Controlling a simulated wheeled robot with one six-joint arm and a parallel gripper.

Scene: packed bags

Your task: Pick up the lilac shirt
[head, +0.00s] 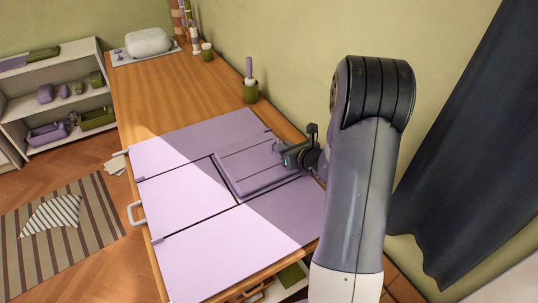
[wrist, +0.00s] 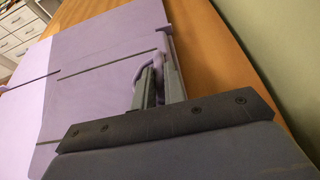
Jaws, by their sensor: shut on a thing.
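The lilac shirt (head: 258,168) appears as a flat, folded rectangle on the lilac folding board (head: 190,195), nearly the same colour as the panels around it. My gripper (head: 290,160) is at the right edge of this rectangle. In the wrist view my gripper (wrist: 159,84) is shut, with a rounded lilac piece (wrist: 139,66) between and beside the fingers. It looks like the edge of the shirt, though its shape is hard to make out. My arm hides part of the board's right side.
The board covers the near part of a wooden table (head: 165,95). A green cup (head: 250,92) with a lilac item stands at the wall side. A white bundle (head: 148,42) lies at the far end. A dark curtain (head: 460,130) hangs at right.

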